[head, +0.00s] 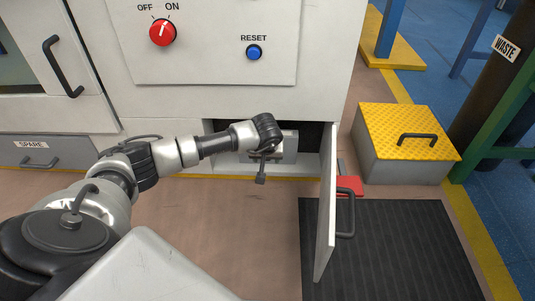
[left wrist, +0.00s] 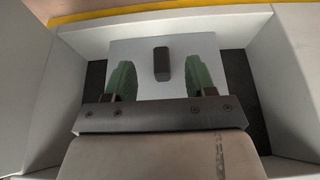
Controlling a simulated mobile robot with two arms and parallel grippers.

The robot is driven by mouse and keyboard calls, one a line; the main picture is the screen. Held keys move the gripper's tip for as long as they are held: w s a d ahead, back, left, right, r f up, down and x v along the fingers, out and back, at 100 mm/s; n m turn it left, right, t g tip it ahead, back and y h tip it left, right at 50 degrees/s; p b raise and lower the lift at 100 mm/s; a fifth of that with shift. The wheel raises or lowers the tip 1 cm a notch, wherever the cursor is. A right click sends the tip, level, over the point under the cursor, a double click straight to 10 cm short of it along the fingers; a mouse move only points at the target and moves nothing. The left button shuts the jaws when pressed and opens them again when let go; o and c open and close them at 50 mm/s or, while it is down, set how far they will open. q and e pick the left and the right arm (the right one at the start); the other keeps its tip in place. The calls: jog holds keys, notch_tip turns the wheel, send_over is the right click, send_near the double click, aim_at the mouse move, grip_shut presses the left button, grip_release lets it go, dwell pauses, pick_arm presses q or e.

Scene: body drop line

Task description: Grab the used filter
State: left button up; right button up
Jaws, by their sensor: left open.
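The filter is a pale grey block (head: 289,150) in the open lower compartment of the white cabinet, partly hidden by my left arm in the head view. In the left wrist view the block (left wrist: 198,48) shows a short dark handle (left wrist: 162,64) on its face. My left gripper (left wrist: 162,82) is open, with its green finger pads apart on either side of the handle and nothing between them held. In the head view the left gripper (head: 264,158) is at the compartment opening. My right gripper is not in view.
The cabinet door (head: 326,210) stands open to the right of the compartment. A yellow-lidded box (head: 408,140) and a dark WASTE container (head: 490,90) stand at right. A SPARE drawer (head: 50,150) is shut.

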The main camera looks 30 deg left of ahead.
pick_arm(q)
jog(key=shift+w+a+f+b, duration=0.5)
jog(key=shift+w+b, duration=0.2)
jog(key=shift+b, duration=0.15)
jog(key=shift+w+a+f+b, duration=0.35)
jog(key=shift+w+f+b, duration=0.1)
jog(key=shift+w+b, duration=0.35)
jog(key=shift+w+a+f+b, duration=0.5)
jog(key=shift+w+b, duration=0.15)
jog(key=shift+b, duration=0.25)
jog(key=shift+r, duration=0.1)
grip_shut()
